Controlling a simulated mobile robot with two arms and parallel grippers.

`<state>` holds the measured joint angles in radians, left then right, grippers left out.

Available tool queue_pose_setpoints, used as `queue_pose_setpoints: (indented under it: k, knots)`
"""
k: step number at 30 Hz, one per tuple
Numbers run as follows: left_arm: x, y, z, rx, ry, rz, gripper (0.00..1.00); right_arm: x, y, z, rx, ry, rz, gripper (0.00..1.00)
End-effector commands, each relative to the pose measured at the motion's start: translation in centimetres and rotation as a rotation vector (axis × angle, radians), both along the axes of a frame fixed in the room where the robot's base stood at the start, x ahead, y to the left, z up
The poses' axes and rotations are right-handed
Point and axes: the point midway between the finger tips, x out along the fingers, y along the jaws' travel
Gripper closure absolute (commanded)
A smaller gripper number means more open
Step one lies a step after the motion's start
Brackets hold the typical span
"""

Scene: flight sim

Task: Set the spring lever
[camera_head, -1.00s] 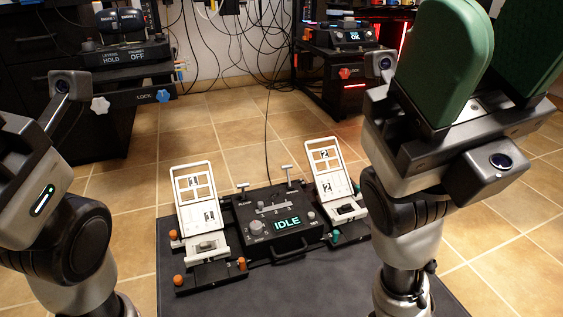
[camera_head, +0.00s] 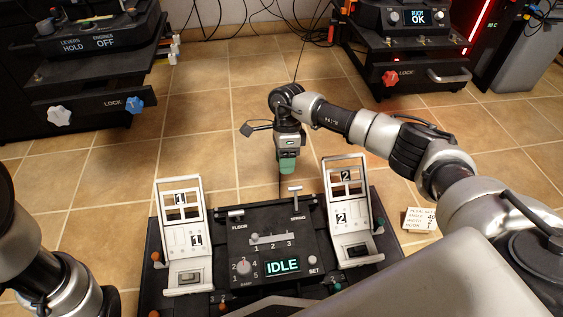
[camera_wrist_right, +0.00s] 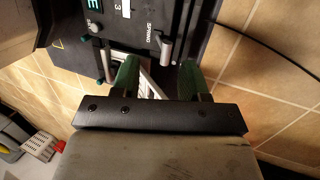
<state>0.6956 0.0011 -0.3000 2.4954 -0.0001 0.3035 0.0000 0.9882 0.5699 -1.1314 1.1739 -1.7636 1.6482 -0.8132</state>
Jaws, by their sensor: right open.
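The spring lever (camera_head: 295,192) is a small pale T-shaped handle at the back right of the dark control box (camera_head: 236,272), next to the SPRING label. In the right wrist view the grey lever handle (camera_wrist_right: 166,47) stands between the lines of my two green fingers, just ahead of their tips. My right gripper (camera_head: 288,168) hangs fingers down, just behind the lever. In the right wrist view the green fingers of my right gripper (camera_wrist_right: 159,68) are apart, with nothing held. Only links of my left arm show; its gripper is out of view.
White tilted frames marked 1 (camera_head: 181,225) and 2 (camera_head: 347,205) flank the box. Its display (camera_head: 282,266) reads IDLE. A floor lever (camera_head: 237,214) stands at its back left. A small card (camera_head: 420,220) lies to the right. Dark cabinets stand behind; the tiled floor between is clear.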

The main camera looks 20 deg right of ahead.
Motion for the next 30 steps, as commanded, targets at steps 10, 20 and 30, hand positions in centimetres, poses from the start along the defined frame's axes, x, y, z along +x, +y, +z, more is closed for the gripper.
queue_pose_setpoints:
  k: [10, 20, 30]
  knots:
    - [-0.5, 0.1, -1.9, -0.003, -0.008, -0.002, 0.54, -1.0, -2.6, -3.7, -0.089, 0.026, 0.004, 0.56]
    - [-0.3, 0.1, -5.3, -0.001, -0.005, -0.001, 0.54, -2.9, -2.0, -9.3, -0.086, 0.024, 0.003, 0.56]
    - [-0.1, 0.0, -5.9, 0.001, -0.004, 0.0, 0.54, -3.5, -1.8, -10.7, -0.084, 0.022, 0.001, 0.56]
